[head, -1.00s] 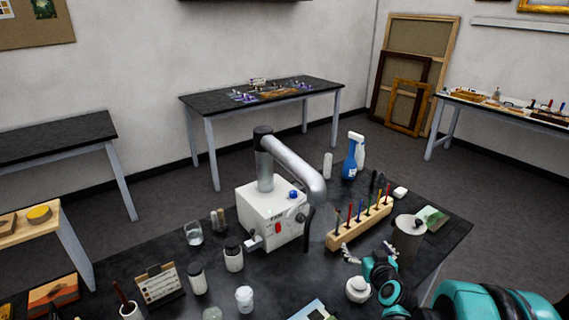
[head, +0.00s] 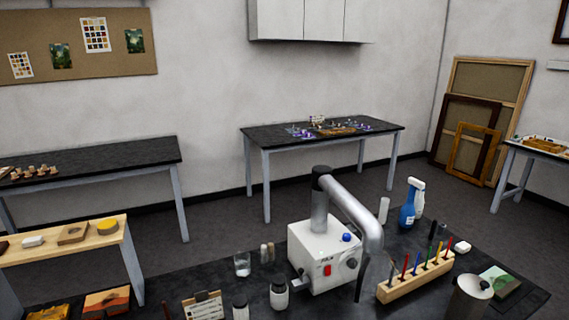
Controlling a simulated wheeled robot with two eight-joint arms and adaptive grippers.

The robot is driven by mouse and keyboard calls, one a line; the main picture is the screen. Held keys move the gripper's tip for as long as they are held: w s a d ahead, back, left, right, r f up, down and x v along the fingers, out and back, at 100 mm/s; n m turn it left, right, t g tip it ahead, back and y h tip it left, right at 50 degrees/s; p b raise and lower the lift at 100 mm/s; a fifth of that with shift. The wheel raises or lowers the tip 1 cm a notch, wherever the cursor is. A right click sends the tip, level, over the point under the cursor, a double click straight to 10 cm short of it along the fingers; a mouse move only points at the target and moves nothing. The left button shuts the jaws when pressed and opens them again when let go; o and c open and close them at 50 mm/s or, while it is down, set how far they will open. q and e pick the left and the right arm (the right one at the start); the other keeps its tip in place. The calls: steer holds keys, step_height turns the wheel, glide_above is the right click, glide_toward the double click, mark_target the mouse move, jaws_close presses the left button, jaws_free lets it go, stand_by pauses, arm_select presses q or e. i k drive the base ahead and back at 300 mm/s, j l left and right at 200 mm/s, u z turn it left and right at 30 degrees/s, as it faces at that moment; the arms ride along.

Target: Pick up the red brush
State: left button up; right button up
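A light wooden rack (head: 416,282) stands on the black table at the lower right, with several upright brushes in it. Red handles show at the rack's left part (head: 404,266) and at its right end (head: 448,246). I cannot tell which of them is the red brush. Blue, green and yellow handles stand between them, and a dark one is at the left end. Neither of my grippers is in view.
A white box machine (head: 324,258) with a thick grey pipe stands just left of the rack. Spray bottles (head: 409,205) are behind it, a lidded metal pot (head: 470,300) in front at right. Jars (head: 279,294) stand at left. A dark table (head: 320,135) is farther back.

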mark_target(408, 255)
steer(key=l+u, duration=0.15)
steer(key=u, duration=0.35)
steer(key=l+u, duration=0.35)
steer(key=l, duration=0.55)
steer(key=k+l+u, duration=0.1)
steer(key=l+u, duration=0.25)
steer(key=l, duration=0.5)
